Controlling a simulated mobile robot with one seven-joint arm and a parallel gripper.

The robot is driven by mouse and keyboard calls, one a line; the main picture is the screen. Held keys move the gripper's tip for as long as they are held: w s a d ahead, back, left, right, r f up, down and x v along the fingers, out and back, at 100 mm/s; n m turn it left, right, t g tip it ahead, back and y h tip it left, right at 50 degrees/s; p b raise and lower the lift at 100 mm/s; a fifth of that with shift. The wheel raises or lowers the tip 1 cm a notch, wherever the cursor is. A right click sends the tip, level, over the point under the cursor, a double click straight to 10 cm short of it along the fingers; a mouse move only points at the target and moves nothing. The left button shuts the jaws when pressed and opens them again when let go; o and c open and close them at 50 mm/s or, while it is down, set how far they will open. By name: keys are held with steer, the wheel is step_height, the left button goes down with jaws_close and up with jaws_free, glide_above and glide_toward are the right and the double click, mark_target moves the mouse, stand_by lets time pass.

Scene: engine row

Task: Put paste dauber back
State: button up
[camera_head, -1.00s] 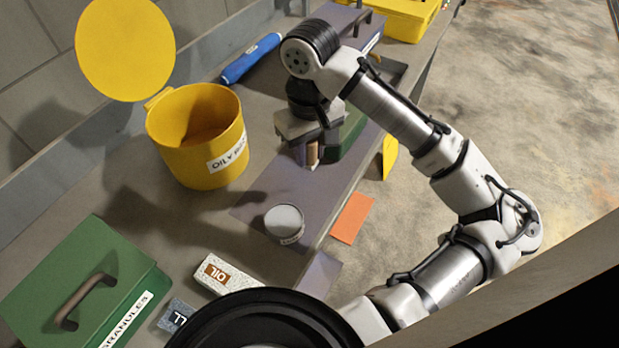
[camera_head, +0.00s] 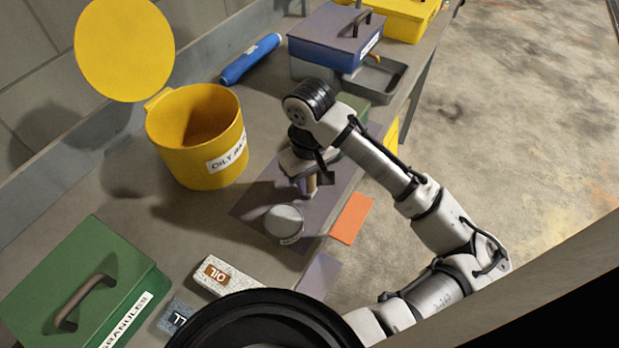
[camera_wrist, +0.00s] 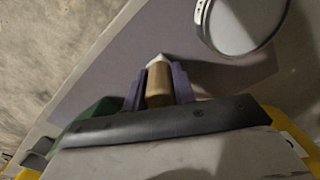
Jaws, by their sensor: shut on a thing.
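My gripper (camera_head: 308,186) is shut on the paste dauber (camera_head: 312,184), whose tan, wood-like body shows below the jaws. In the wrist view my gripper (camera_wrist: 158,88) has its two purple-grey fingers on either side of the dauber (camera_wrist: 158,82), which has a pale pointed tip. A round grey tin (camera_head: 284,221) stands on the purple-grey mat (camera_head: 258,203), just nearer the camera than the gripper. The tin also shows at the top right of the wrist view (camera_wrist: 240,22), apart from the dauber. The label on the tin is too small to read.
A yellow open-lidded bin (camera_head: 180,155) stands left of the mat. A green granules box (camera_head: 95,275) and an oil-labelled block (camera_head: 228,275) lie nearer. An orange card (camera_head: 351,218) is at the bench's right edge. A blue-purple box (camera_head: 335,35) and grey tray (camera_head: 375,80) stand farther back.

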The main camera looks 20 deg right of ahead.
steer(key=o, duration=1)
steer(key=shift+f, duration=0.1)
step_height(320, 180, up, 12)
steer(key=shift+r, duration=0.2)
